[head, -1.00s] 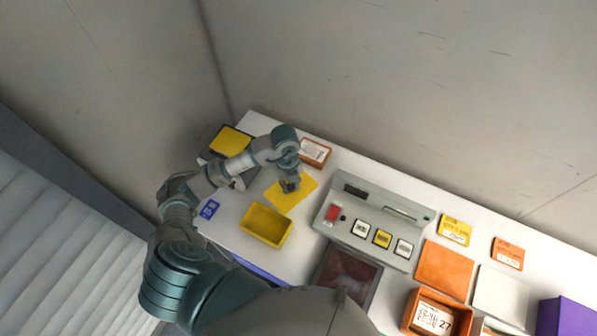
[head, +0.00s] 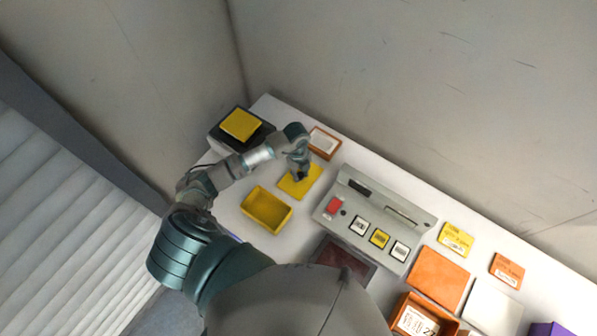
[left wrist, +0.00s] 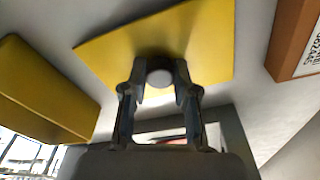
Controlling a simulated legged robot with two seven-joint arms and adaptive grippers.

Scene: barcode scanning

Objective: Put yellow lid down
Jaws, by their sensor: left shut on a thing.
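The yellow lid (head: 288,187) is a flat square plate at the left part of the white table, between the open yellow box (head: 267,222) and the control panel. My left gripper (head: 301,177) is over the lid. In the left wrist view, my left gripper (left wrist: 160,88) is shut on the round knob in the middle of the yellow lid (left wrist: 205,40). The lid looks flat at or close to the table top; whether it touches cannot be told. The yellow box (left wrist: 45,85) is beside it, apart from it. My right gripper is out of view.
A grey control panel (head: 345,222) with buttons is right of the lid. A small orange box (head: 324,143) is behind it. A yellow square (head: 241,124) lies on a dark device at the far left. Orange, white and purple items are at the right.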

